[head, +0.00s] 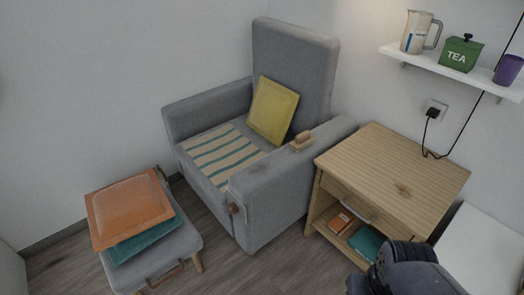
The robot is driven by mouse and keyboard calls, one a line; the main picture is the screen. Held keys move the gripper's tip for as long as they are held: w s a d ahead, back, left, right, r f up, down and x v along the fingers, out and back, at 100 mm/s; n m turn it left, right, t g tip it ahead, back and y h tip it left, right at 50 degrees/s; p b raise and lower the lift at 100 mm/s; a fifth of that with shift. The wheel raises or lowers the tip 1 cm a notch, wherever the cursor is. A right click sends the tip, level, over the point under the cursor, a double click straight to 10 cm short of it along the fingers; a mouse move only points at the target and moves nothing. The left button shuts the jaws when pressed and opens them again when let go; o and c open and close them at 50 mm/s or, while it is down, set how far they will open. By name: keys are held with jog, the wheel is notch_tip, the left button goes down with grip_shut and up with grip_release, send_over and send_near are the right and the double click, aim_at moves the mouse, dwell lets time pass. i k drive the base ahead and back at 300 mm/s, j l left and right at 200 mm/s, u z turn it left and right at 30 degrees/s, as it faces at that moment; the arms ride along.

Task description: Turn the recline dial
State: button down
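A grey armchair (275,195) stands against the back wall, with a yellow cushion (272,110) and a striped cloth (222,158) on its seat. A small brown knob-like part (236,208) sits on the front end of its right armrest and looks like the recline dial; its setting is too small to tell. A small wooden piece (302,141) lies on top of the same armrest. Part of my arm shows at the bottom right, well apart from the chair. My gripper is not in view.
A wooden side table (405,170) with a handled drawer and books on its lower shelf stands right of the chair. A grey footstool (180,250) with an orange cushion (130,210) stands left. Bare floor (270,268) lies between. A wall shelf (450,70) is above the table.

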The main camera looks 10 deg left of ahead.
aim_at(233, 207)
jog(key=i+j+u, duration=0.2)
jog(key=u, duration=0.15)
jog(key=i+j+u, duration=0.2)
jog(key=u, duration=0.2)
jog(key=i+j+u, duration=0.1)
jog(key=i+u, duration=0.25)
